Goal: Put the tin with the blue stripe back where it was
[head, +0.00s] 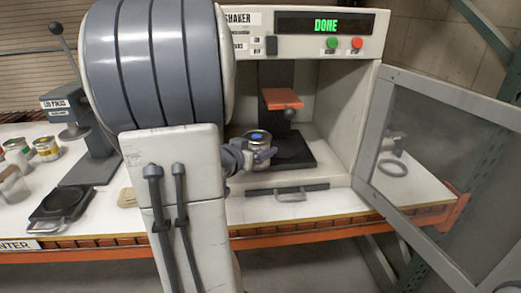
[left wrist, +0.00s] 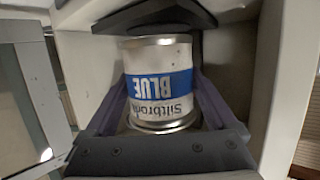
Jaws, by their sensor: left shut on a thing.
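The tin with the blue stripe (head: 257,140) is at the mouth of the shaker's chamber, with a blue mark on its lid. In the left wrist view the tin (left wrist: 157,108) shows a white label, a blue band reading "BLUE" and metal rims, upside down in the picture. My left gripper (head: 250,155) is shut around the tin's sides, and its two fingers also show in the left wrist view (left wrist: 158,100). The shaker (head: 338,100) has its door (head: 450,160) open to the right, and its display reads "DONE". My right gripper is not seen.
An orange clamp plate (head: 282,98) hangs above the dark shaker base (head: 295,150). At left are a lid press (head: 85,130), other tins (head: 47,149) and a dark scale-like plate (head: 62,204). My left arm hides the middle of the counter.

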